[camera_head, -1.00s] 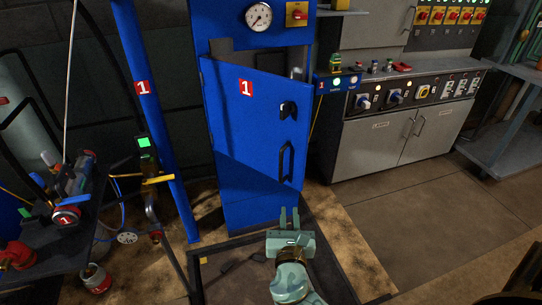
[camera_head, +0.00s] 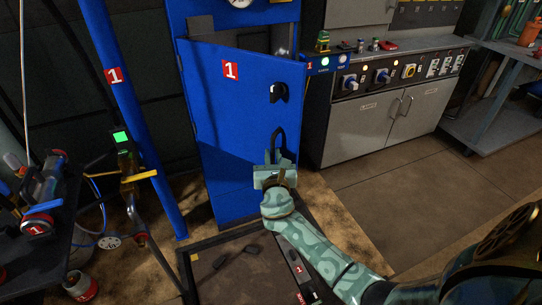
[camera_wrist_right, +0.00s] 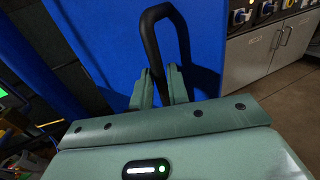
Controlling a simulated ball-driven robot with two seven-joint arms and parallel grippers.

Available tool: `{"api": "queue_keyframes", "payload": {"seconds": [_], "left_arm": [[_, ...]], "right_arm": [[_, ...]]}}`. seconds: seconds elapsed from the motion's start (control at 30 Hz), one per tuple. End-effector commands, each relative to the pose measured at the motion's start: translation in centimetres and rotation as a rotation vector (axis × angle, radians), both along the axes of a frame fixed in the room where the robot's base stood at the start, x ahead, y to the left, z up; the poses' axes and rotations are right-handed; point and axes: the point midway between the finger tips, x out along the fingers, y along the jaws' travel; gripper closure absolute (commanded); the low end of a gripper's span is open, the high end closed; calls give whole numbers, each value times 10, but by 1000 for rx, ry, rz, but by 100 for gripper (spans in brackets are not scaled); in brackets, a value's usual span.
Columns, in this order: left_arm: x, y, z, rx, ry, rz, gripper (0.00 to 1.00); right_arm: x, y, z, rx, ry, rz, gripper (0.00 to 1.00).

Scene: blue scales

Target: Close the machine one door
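The blue machine one door (camera_head: 225,120) carries a red "1" label and stands ajar, its top edge slanting out from the blue cabinet frame. A black latch (camera_head: 279,92) sits above a black loop handle (camera_head: 279,139) on its right side. My right gripper (camera_head: 277,158) is at the handle's lower part and covers some of it. In the right wrist view, the door (camera_wrist_right: 110,45) fills the back, and one leg of the handle (camera_wrist_right: 151,45) shows between my parted fingers (camera_wrist_right: 160,82). I cannot tell whether they touch it. My left gripper is out of view.
A blue post (camera_head: 145,130) stands left of the door, beside a dark bench with tools (camera_head: 45,190). A dark-framed floor panel (camera_head: 225,265) lies in front of the cabinet. A grey control counter (camera_head: 375,125) stands to the right. Floor at right is clear.

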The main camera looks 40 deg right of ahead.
Motion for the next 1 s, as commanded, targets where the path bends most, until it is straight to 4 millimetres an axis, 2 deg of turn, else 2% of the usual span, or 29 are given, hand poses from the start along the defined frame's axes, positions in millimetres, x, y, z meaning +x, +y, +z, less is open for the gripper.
{"api": "queue_keyframes", "payload": {"seconds": [0.13, 0.43, 0.5, 1.0], "left_arm": [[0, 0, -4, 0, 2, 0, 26], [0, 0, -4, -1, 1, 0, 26], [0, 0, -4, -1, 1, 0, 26], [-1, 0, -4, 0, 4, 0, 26]], "right_arm": [[10, -7, 0, -1, 0, -2, 83], [12, -8, 1, -1, -1, -1, 83], [12, -8, 1, -1, -1, -1, 100], [13, -14, 0, -2, 0, 43, 100]]}}
